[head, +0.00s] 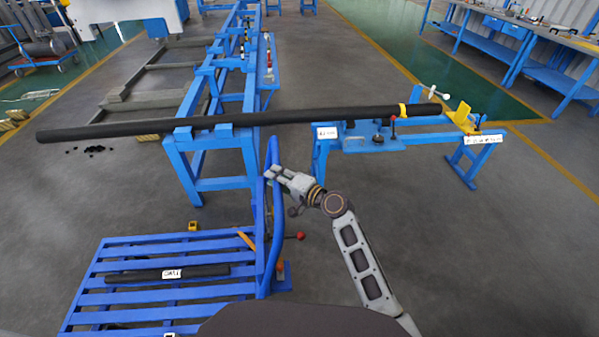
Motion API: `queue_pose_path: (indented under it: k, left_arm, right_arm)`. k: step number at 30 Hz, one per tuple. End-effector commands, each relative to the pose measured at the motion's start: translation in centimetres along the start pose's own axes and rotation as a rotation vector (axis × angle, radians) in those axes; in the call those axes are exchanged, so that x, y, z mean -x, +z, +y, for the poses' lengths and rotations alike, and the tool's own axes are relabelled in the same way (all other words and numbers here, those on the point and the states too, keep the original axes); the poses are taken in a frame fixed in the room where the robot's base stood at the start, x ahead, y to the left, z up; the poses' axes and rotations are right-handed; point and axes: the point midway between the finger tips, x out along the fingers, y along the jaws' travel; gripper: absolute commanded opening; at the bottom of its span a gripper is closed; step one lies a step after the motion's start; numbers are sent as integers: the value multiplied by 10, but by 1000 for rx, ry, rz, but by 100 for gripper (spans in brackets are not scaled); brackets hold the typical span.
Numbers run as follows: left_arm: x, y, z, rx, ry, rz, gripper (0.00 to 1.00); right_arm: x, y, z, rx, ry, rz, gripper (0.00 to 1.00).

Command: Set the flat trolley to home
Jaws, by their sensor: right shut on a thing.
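The flat trolley (110,281) is a low blue slatted platform at the lower left of the head view. Its upright blue tube handle (276,235) rises at its right end. My right gripper (271,174) is shut on the handle near its top. A short black bar (205,271) with a white label lies across the slats. A dark part of my own body hides the trolley's lower right corner. My left gripper is out of the picture. No place marked as home can be made out.
A long black pipe (120,127) lies across a blue rack (196,170) and a blue bench (390,138) beyond the trolley. A small yellow block (193,226) sits by the trolley's far edge. Workbenches (500,25) stand at the far right. The grey floor at right is clear.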

Motion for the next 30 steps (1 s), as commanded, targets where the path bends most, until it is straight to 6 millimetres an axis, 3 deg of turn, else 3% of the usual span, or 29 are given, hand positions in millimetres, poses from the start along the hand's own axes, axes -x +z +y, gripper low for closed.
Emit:
queue_pose_path:
  k: [6, 20, 21, 26, 30]
  left_arm:
    - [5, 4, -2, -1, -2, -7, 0]
    - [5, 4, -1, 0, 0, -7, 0]
    - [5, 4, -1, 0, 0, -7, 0]
    - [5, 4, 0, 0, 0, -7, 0]
    - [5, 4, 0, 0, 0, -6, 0]
  right_arm:
    - [-20, 21, -6, -1, 1, -4, 0]
    - [-26, 27, -7, -1, 0, -3, 0]
    - [-26, 27, -7, -1, 0, -4, 26]
    - [-26, 26, -7, 0, 0, -2, 46]
    - [-26, 25, -7, 0, 0, -1, 46]
